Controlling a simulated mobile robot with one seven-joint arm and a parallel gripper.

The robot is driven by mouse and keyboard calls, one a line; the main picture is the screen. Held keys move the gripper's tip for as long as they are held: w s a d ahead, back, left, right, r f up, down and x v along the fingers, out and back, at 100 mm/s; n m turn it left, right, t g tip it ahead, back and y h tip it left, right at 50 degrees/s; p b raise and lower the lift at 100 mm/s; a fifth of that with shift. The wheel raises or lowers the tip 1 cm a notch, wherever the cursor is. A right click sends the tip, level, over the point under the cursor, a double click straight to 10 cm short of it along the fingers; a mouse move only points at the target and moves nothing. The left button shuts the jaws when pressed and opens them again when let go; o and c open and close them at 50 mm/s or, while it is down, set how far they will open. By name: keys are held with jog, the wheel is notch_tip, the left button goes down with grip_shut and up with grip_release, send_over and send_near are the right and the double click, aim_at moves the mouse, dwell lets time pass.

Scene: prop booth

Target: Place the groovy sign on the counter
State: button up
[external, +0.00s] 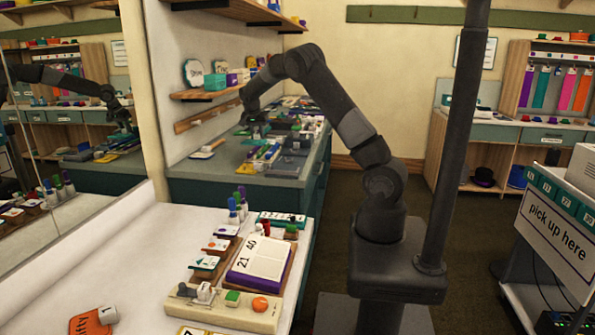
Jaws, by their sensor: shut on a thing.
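My gripper (254,120) is at the end of my bent arm, pointing down over the far counter (232,168), which has a grey top and teal front. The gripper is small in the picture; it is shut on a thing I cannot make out. Two small rounded signs stand on the wall shelf, a white one with dark lettering (193,72) and a paler one (222,67). Their words are too small to read for sure, so I cannot tell which sign is the groovy one.
Several colourful items (268,152) crowd the far counter under my gripper; its front left top is mostly bare. A near white table (130,255) holds a calendar (262,257), signs and markers. A mirror (75,120) stands at left. A "pick up here" sign (557,228) is at right.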

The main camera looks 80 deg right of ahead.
jog(key=shift+r, duration=0.15)
